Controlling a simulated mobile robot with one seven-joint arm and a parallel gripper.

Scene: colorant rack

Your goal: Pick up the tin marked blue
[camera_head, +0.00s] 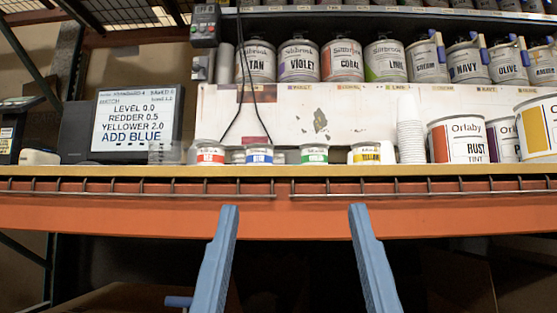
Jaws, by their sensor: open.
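The tin marked blue (260,156) is a small tin with a white-and-blue label. It stands upright on the wooden shelf (400,169), between a small red-labelled tin (209,155) and a small green-labelled tin (314,155). A small yellow-labelled tin (366,155) stands further right. My gripper (293,208) shows two blue fingers, spread wide and empty. The fingers appear in front of the orange shelf beam, lower in the picture than the blue tin and apart from it.
A screen (136,124) reading "ADD BLUE" stands at left. A black cable (240,110) hangs behind the small tins. A white cup stack (410,130) and larger tins, including Rust (458,138), stand at right. A wire rail (420,190) runs along the shelf front.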

